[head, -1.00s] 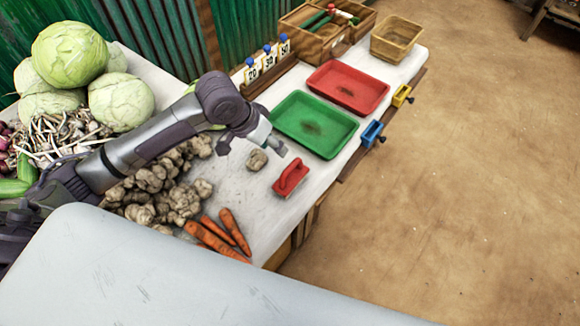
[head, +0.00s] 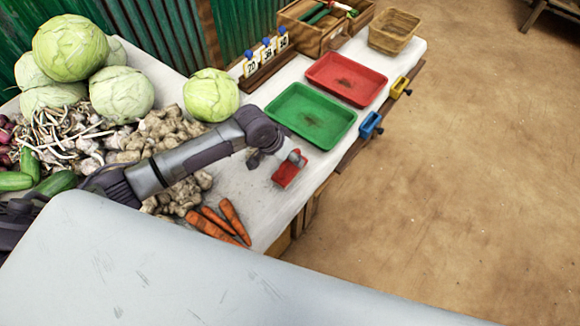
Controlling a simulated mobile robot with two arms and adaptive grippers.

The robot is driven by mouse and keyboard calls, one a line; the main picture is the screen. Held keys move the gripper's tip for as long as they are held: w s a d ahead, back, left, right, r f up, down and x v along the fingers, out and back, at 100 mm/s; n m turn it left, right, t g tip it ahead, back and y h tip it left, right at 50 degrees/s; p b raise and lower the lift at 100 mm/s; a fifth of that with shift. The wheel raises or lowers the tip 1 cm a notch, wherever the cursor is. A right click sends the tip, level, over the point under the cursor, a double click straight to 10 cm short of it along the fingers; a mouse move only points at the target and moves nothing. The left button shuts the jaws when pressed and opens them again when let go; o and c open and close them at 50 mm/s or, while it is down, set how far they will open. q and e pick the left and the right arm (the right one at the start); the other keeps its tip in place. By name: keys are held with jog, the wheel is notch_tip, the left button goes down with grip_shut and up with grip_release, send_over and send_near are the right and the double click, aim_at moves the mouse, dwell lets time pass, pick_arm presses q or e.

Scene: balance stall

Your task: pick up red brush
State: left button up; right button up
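The red brush (head: 286,176) lies on the white table near its front edge, below the green tray. My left gripper (head: 296,158) has come in from the left and is over the brush, covering its upper part and handle. The gripper appears close to or touching the brush, but I cannot tell which. Its fingers are too small and hidden to show whether they are open or shut. My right gripper is not in view.
A green tray (head: 311,115) and a red tray (head: 347,77) sit just behind. Carrots (head: 234,219), ginger (head: 185,190) and a cabbage (head: 211,95) lie to the left. Blue (head: 371,125) and yellow (head: 399,87) holders are on the table edge.

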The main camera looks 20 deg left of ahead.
pick_arm(q)
grip_shut()
jog(key=shift+r, duration=0.1)
dwell(0.4)
jog(key=shift+r, duration=0.1)
jog(key=shift+r, duration=0.6)
notch_tip(320, 180, up, 3)
jog(key=shift+b, duration=0.35)
jog(key=s+d+r, duration=0.5)
jog(key=d+r, duration=0.1)
jog(key=d, duration=0.4)
jog(key=shift+d+r+b, duration=0.2)
jog(key=shift+r+b, duration=0.1)
jog(key=shift+b, duration=0.15)
